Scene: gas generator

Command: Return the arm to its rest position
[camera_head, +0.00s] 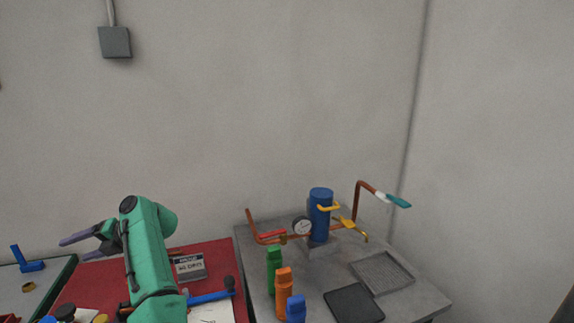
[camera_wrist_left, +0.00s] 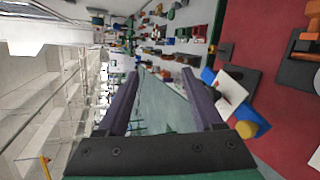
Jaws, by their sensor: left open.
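My left arm (camera_head: 145,245) is green and rises from the bottom edge in the head view, bent at a joint near the top. My left gripper (camera_head: 76,248) points left above the red table, its purple fingers apart. In the left wrist view the gripper (camera_wrist_left: 160,74) shows two separate purple fingers with nothing held between them. My right gripper does not show in either view.
A grey table (camera_head: 411,292) on the right holds a blue cylinder (camera_head: 320,214) with copper pipes, a gauge (camera_head: 302,227), and green, orange and blue bottles. The red table (camera_head: 222,257) holds a small sign (camera_head: 189,267). The wall behind is bare except for a grey box (camera_head: 115,42).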

